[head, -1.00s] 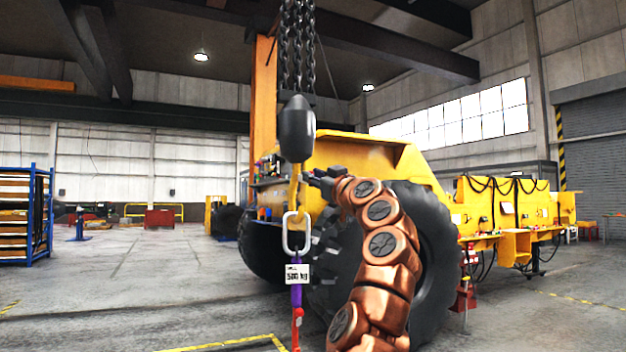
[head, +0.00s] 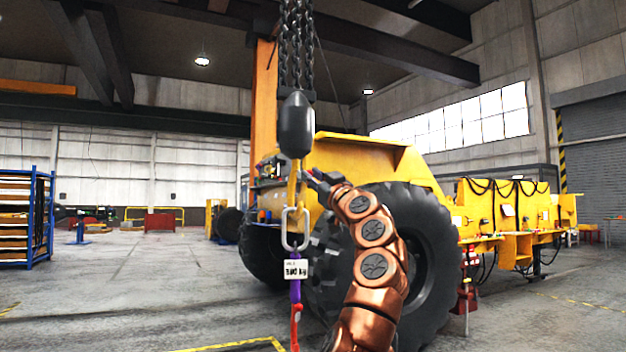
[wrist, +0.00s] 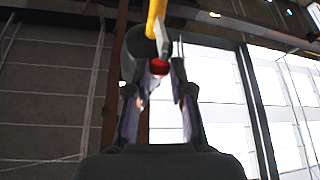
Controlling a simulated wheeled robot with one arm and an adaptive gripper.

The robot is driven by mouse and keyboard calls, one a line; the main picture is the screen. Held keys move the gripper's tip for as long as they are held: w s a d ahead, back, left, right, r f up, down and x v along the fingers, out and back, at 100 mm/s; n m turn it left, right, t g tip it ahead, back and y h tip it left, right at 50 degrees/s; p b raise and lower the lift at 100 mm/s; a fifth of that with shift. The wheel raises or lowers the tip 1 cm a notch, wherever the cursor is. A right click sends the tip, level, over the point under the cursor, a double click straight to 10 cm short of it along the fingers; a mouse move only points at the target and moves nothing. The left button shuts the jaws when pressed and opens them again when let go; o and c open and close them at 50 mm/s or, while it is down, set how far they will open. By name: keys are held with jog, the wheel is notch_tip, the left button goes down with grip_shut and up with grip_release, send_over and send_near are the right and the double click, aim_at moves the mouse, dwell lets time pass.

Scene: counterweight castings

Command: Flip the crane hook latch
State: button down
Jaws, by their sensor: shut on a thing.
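A yellow crane hook (head: 293,185) hangs below a dark rounded hook block (head: 297,127) in the head view. It also shows at the top of the wrist view (wrist: 156,14). My gripper (head: 309,175) is at the hook's right side. In the wrist view, a grey latch (wrist: 161,42) with a red end (wrist: 158,67) extends down from the hook, and my gripper (wrist: 160,70) has its fingertips on either side of the red end, shut on the latch. The latch is too small to make out in the head view.
A steel link (head: 295,230) hangs on the hook, with a white weight tag (head: 296,268) and purple sling (head: 295,290) below. Chains (head: 296,45) run above. A yellow machine with a large tire (head: 420,240) stands behind my arm. Open floor lies left.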

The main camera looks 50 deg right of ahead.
jog(key=shift+t, duration=0.6)
jog(key=shift+w+d+f+b, duration=0.15)
jog(key=shift+w+f+b, duration=0.2)
jog(key=shift+f+b, duration=0.35)
jog(key=shift+w+d+f+b, duration=0.2)
jog(key=shift+w+f+b, duration=0.2)
jog(key=shift+f, duration=0.55)
jog(key=shift+w+d+f+b, duration=0.15)
jog(key=shift+w+f+b, duration=0.2)
jog(key=shift+f+b, duration=0.35)
jog(key=c, duration=1.9)
grip_release()
jog(key=shift+w+d+f, duration=0.1)
jog(key=shift+w+f, duration=0.35)
jog(key=shift+f, duration=0.05)
jog(key=o, duration=0.9)
jog(key=shift+s+r, duration=0.1)
jog(key=shift+r, duration=0.05)
jog(key=shift+s, duration=0.1)
